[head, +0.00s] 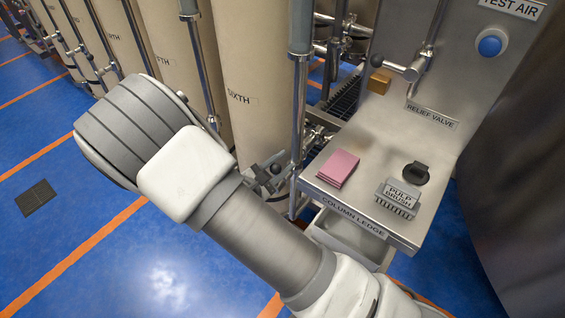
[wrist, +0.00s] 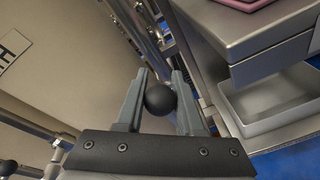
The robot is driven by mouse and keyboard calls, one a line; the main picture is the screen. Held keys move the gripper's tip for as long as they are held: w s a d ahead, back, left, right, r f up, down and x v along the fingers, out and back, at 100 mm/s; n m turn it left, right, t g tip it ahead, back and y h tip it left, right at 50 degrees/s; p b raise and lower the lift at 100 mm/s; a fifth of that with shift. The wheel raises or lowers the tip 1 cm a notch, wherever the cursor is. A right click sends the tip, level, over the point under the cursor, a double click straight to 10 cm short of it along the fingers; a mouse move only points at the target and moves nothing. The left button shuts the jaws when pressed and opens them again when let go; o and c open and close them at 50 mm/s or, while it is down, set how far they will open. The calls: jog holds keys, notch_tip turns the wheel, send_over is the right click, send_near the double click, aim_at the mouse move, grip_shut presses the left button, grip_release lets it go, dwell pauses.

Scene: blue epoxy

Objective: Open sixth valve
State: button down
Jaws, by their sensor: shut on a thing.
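A tan column (head: 245,75) labelled SIXTH stands at the upper middle of the head view, with metal pipework at its right side. A black ball knob (wrist: 160,99) sits between the two grey fingers of my gripper (wrist: 159,82) in the wrist view, and the gripper is shut on it. In the head view my gripper (head: 268,176) is low beside the SIXTH column, just left of the ledge. The knob cannot be made out there, and the valve body behind it is not clear in either view.
A steel column ledge (head: 320,185) right of my gripper bears a pink pad (head: 338,167), a pulp brush (head: 398,197) and a black item (head: 415,173). An open drawer (head: 348,238) juts out below; the tray also shows in the wrist view (wrist: 275,100). More columns stand left.

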jog(key=c, duration=0.5)
grip_release()
jog(key=shift+c, duration=0.2)
jog(key=p+v, duration=0.2)
jog(key=v, duration=1.5)
jog(key=shift+s, duration=0.3)
jog(key=shift+r, duration=0.1)
jog(key=s+d+r+m+g+y, duration=0.25)
jog(key=d+r+m+g, duration=0.35)
jog(key=d+r+m, duration=0.3)
jog(key=s+d+r+m+g+y, duration=0.1)
jog(key=d+r+m+g+y, duration=0.2)
jog(key=d+r+m+g, duration=0.55)
jog(key=s+d+r+m+t+y+p, duration=0.2)
jog(key=r+p, duration=0.4)
jog(key=r, duration=0.3)
jog(key=s+d+r+m+t+y+p, duration=0.2)
jog(key=d+r+t+p, duration=0.2)
jog(key=r+p, duration=0.3)
notch_tip(320, 180, up, 3)
jog(key=shift+f+t, duration=0.2)
jog(key=shift+t, duration=0.65)
